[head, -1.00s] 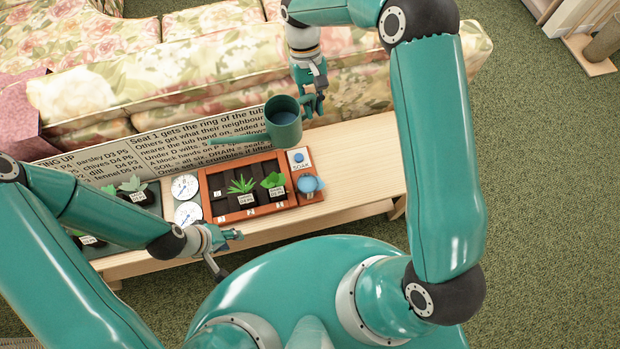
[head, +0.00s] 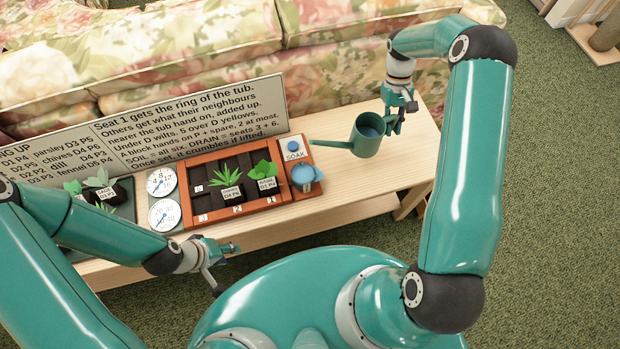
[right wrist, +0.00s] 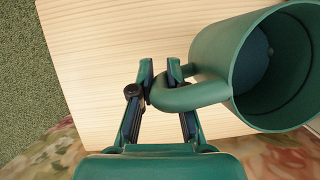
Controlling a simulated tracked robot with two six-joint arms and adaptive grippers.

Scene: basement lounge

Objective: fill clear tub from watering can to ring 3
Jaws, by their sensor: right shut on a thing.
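The green watering can (head: 362,143) has dark bluish contents and its spout points left, toward the planter. My right gripper (head: 394,126) is shut on its handle; the right wrist view shows the can (right wrist: 215,62) and the fingers (right wrist: 160,72) at the handle. I cannot tell whether the can touches the bench. A small blue, rounded vessel (head: 303,174), apparently the tub, sits at the planter's right end below the SOAK button (head: 293,147). Its rings are too small to read. My left gripper (head: 230,249) is at the bench's front edge, away from the can; its jaw opening is unclear.
The brown planter (head: 190,200) holds two labelled plants. Two white dials (head: 162,181) stand left of it, with more potted plants (head: 103,186) further left. A lettered board (head: 200,125) stands behind. The wooden bench (head: 400,165) is clear at right; a floral sofa (head: 210,50) is behind.

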